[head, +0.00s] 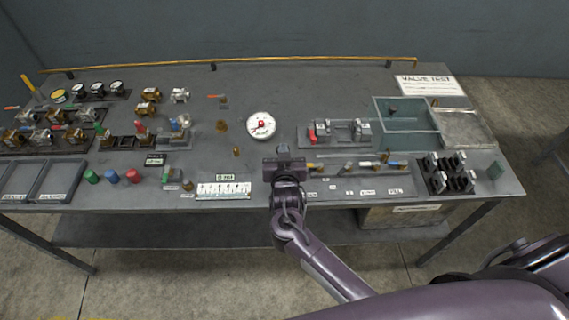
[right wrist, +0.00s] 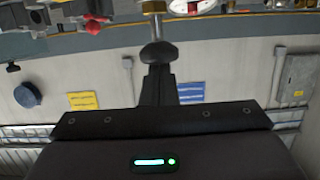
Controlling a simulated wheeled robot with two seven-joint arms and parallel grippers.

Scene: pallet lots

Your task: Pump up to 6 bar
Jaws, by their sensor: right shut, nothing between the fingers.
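The round white gauge (head: 261,125) stands at the middle of the bench, with a red mark low on its dial. Its scale is too small to read. Part of the gauge rim shows at the top of the right wrist view (right wrist: 192,6). My right gripper (head: 284,158) is just in front of and right of the gauge, over the bench's front part. It is shut and empty. In the right wrist view a dark rounded knob (right wrist: 158,52) on a metal rod lies at the fingertips; I cannot tell whether they touch. My left gripper is not in view.
A brass rail (head: 300,60) runs along the back. Behind the gauge is clear.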

